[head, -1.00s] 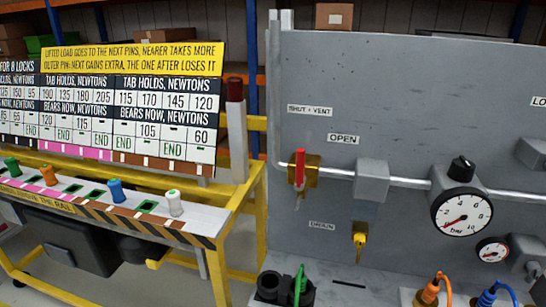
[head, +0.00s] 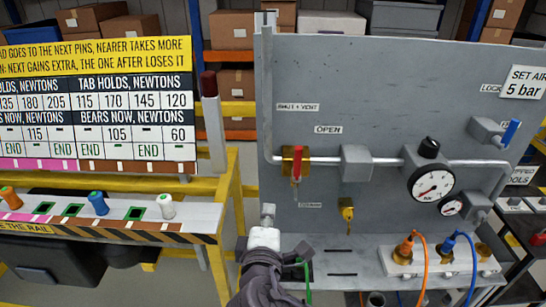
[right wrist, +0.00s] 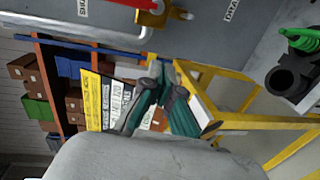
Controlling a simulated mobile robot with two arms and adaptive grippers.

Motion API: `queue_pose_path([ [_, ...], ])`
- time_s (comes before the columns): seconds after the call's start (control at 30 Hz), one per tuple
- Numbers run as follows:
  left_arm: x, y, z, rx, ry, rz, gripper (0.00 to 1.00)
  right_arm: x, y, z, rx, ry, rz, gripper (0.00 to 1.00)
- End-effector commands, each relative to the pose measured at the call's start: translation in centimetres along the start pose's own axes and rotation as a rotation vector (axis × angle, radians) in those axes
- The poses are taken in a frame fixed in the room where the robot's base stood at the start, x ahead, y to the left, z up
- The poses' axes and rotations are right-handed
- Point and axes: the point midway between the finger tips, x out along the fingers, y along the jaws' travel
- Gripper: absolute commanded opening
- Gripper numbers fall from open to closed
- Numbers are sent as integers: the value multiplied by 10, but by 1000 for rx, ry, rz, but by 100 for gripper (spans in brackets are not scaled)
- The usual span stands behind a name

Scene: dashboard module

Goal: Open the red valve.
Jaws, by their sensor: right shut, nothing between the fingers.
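The red valve handle (head: 297,162) stands upright on a brass body (head: 290,153) on the grey panel's pipe, below and between the "SHUT + VENT" (head: 297,107) and "OPEN" (head: 328,129) labels. My right gripper (head: 268,212) comes up from the bottom, below and left of the handle, and is apart from it. It is shut and empty. In the right wrist view, my right gripper's fingers (right wrist: 158,80) are close together, and part of the red handle (right wrist: 140,3) shows at the top edge. My left gripper is not in view.
Orange (head: 406,247) and blue (head: 447,246) plugs with hoses are below. A yellow-framed bench (head: 232,190) with a rail of coloured pegs stands left.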

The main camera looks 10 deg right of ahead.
Motion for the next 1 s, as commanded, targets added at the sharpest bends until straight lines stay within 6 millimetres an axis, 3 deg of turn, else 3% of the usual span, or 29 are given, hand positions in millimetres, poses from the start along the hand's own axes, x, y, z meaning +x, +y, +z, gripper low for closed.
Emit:
queue_pose_path([
  [0.03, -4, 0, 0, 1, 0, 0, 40, -8, 24, -1, -11, 1, 56, 0],
  [0.2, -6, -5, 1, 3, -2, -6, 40, -24, 55, 1, -36, -12, 147, 0],
  [0.6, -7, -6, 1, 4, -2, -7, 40, -23, 58, 1, -38, -14, 155, 0],
  [0.77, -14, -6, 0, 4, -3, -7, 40, -8, 63, 1, -40, -15, 157, 0],
  [1.0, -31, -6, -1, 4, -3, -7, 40, 41, 72, 2, -41, -17, 157, 0],
])
